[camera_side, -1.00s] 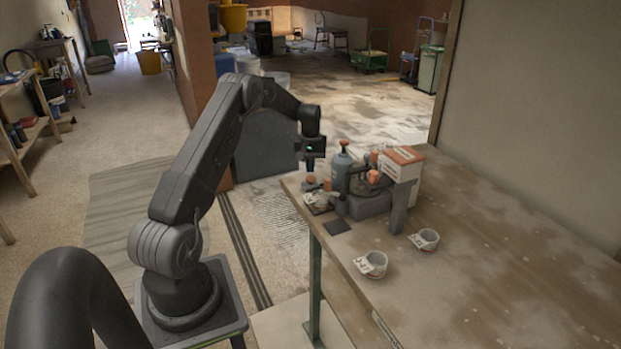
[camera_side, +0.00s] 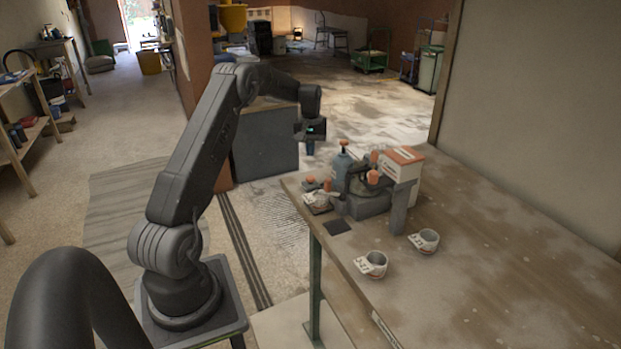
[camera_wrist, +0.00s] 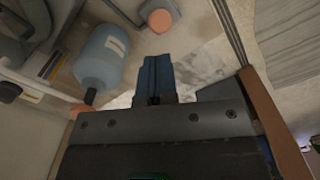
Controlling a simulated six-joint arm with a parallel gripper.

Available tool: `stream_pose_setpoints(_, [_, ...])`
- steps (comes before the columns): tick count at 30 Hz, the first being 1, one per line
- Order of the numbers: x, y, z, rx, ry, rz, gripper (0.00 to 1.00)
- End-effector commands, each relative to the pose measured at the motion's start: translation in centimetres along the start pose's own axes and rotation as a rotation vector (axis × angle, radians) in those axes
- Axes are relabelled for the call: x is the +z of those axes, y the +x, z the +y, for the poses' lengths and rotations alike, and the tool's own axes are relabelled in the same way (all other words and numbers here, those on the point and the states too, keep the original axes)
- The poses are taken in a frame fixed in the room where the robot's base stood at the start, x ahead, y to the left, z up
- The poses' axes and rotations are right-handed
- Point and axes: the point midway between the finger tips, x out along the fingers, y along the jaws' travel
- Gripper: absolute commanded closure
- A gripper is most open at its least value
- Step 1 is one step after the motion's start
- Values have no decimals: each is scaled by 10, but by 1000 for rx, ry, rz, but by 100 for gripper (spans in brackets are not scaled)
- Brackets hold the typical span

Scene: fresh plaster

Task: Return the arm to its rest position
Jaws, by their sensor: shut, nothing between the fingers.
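My arm stands on its grey base plate at the left in the side view, its forearm reaching right and its wrist pointing down. My gripper (camera_side: 310,147) hangs in the air beyond the table's left end, above and left of the things there. In the wrist view my gripper (camera_wrist: 158,75) shows as dark blue fingers closed together, with nothing between them.
The worktable (camera_side: 500,240) fills the right side. The wrist view shows the bottle (camera_wrist: 101,57).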

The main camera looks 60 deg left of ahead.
Motion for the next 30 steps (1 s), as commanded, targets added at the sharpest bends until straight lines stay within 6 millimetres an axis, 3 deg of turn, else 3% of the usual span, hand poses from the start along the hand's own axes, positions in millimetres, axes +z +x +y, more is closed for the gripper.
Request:
stream_pose_setpoints(10, [2, -4, 2, 1, 7, 3, 100])
stream_pose_setpoints(14, [20, -31, 22, 9, 59, 30, 100])
stream_pose_setpoints(17, [52, -66, 46, 20, 139, 66, 100])
stream_pose_setpoints(22, [130, -126, 82, 47, 305, 138, 100])
stream_pose_setpoints(26, [195, -161, 95, 74, 431, 193, 100])
stream_pose_setpoints(30, [267, -186, 95, 106, 565, 250, 100])
